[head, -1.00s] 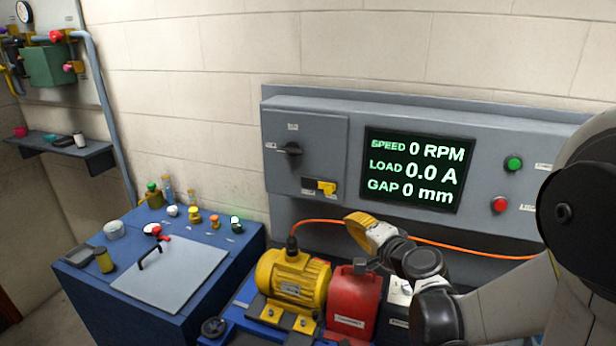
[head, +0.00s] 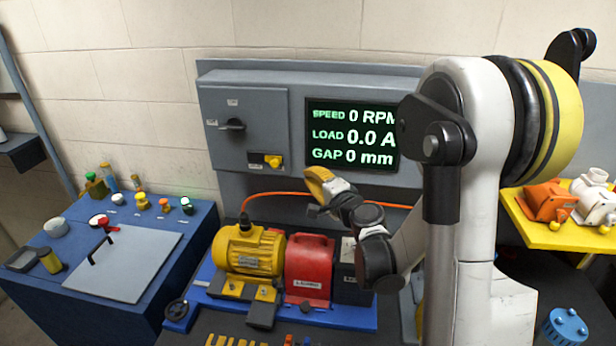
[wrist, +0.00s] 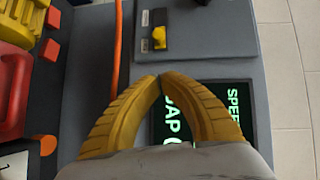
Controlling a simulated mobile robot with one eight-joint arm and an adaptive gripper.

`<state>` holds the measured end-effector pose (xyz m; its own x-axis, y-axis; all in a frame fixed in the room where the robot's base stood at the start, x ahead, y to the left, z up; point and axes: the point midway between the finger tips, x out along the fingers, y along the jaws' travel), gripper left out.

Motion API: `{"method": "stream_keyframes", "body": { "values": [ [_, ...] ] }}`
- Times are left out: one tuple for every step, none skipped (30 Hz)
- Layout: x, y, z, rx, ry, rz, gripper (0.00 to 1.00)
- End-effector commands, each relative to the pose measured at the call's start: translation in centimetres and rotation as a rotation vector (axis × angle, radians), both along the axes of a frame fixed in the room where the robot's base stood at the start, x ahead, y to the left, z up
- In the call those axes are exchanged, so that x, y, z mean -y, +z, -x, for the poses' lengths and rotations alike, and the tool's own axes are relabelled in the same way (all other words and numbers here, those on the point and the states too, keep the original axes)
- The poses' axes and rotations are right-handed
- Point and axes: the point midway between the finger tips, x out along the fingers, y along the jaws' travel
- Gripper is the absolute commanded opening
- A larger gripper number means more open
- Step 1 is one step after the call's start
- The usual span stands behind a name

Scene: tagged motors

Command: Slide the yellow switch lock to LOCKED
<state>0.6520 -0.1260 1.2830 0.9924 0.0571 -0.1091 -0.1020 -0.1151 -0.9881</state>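The yellow switch lock (head: 273,161) is a small yellow slider low on the grey switch box (head: 243,105), below the dark rotary handle (head: 232,125). In the wrist view the yellow slider (wrist: 159,38) sits at the lower end of its dark plate, which is the panel's right end. The writing beside it is too small to read. My gripper (head: 312,205) is in front of the panel, below and right of the lock in the head view. In the wrist view its yellow fingertips (wrist: 158,77) meet with nothing between them, apart from the slider in the picture.
The display (head: 352,136) is right of the switch box. An orange cable (head: 300,197) crosses the panel below the lock. A yellow motor (head: 248,252) and red guard (head: 309,268) stand below. A blue bench (head: 50,295) with a grey plate is at left.

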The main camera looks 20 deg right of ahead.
Motion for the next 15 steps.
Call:
{"method": "stream_keyframes", "body": {
  "values": [
    [-0.1, -0.1, -1.1, 0.000, 0.002, 0.001, 0.00],
    [-0.2, -0.2, -1.8, 0.000, 0.003, 0.002, 0.00],
    [-0.2, -0.3, -2.7, 0.000, 0.002, 0.003, 0.00],
    [-0.3, -0.3, -3.4, 0.000, 0.002, 0.002, 0.00],
    [-0.3, -0.4, -4.0, 0.000, 0.002, 0.002, 0.00],
    [-0.4, -0.5, -4.9, 0.000, 0.002, 0.001, 0.00],
    [-0.4, -0.6, -5.5, 0.000, 0.002, 0.001, 0.00],
    [-0.4, -0.6, -6.1, 0.000, 0.002, 0.001, 0.00],
    [-0.5, -0.7, -6.9, 0.000, 0.002, 0.002, 0.00],
    [-0.7, -0.8, -7.4, 0.000, 0.002, 0.003, 0.00],
    [-1.2, -0.9, -7.6, -0.001, 0.004, 0.003, 0.00],
    [-1.7, -1.0, -8.0, 0.000, 0.004, 0.002, 0.00],
    [-2.0, -1.0, -8.2, 0.000, 0.003, 0.003, 0.00],
    [-2.3, -1.1, -8.5, 0.000, 0.002, 0.003, 0.00],
    [-2.6, -1.2, -8.7, -0.001, 0.002, 0.002, 0.00]
  ]
}}
